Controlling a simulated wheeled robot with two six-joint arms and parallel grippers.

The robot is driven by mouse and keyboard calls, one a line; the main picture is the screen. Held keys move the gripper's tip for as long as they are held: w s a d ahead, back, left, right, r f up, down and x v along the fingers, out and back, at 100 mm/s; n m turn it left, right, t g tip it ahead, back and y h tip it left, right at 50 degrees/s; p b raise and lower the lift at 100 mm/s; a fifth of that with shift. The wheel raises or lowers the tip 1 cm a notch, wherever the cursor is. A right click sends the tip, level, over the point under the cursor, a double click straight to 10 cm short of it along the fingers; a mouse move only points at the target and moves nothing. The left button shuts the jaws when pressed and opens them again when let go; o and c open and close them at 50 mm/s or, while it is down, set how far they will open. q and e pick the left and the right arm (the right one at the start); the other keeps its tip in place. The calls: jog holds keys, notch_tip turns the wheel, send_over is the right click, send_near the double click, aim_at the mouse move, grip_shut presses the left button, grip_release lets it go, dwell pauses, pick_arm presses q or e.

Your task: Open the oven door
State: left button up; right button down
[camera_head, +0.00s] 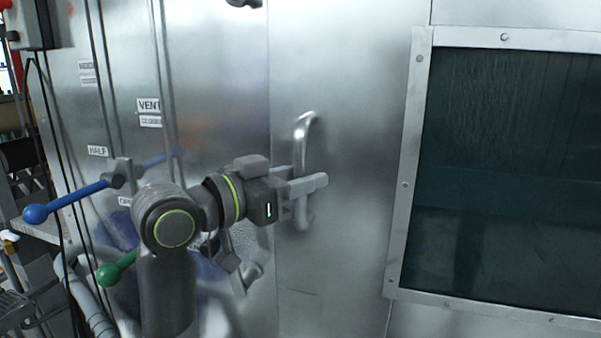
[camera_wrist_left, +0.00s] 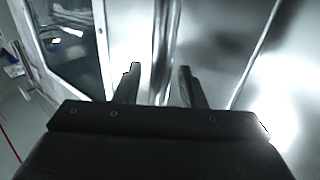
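The oven door (camera_head: 345,90) is a brushed steel panel, shut flush as far as I can see. Its vertical bar handle (camera_head: 303,134) stands near the left edge of the door. My left gripper (camera_head: 306,178) is at the lower half of the handle, with one finger in front and part of the other behind. In the left wrist view the handle (camera_wrist_left: 161,45) runs between the two spread fingers (camera_wrist_left: 158,74), with gaps showing on both sides. The near finger and gripper body hide part of the handle in the head view. My right gripper is not in view.
A large dark framed window (camera_head: 500,180) is to the right of the handle. On the left are a blue-knobbed lever (camera_head: 70,200), a green-knobbed lever (camera_head: 117,268), pipes and labels, close to my left arm. Clear floor (camera_wrist_left: 25,120) shows in the wrist view.

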pick_arm(q)
jog(key=shift+w, duration=0.1)
jog(key=shift+c, duration=0.3)
grip_shut()
jog(key=shift+f, duration=0.1)
